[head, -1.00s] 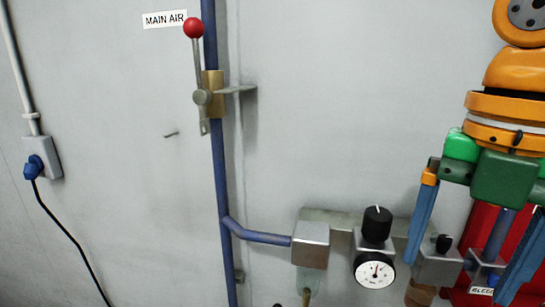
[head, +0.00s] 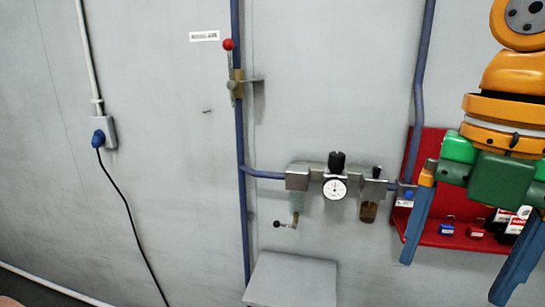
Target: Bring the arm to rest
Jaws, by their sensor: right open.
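My right gripper (head: 457,268) hangs down at the right edge of the head view, on an orange wrist with a green body. Its two blue fingers are spread wide apart and nothing shows between them that they hold. It is in front of the red board (head: 427,160) with its shelf and hides part of it. My left gripper is not in view.
On the wall are a blue pipe (head: 240,140) with a red-knobbed lever (head: 228,45), a gauge (head: 335,188) with a black knob, and metal blocks. A grey box top (head: 292,280) stands below. A blue plug (head: 98,139) with black cable is at left. Padlocks (head: 447,229) sit on the red shelf.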

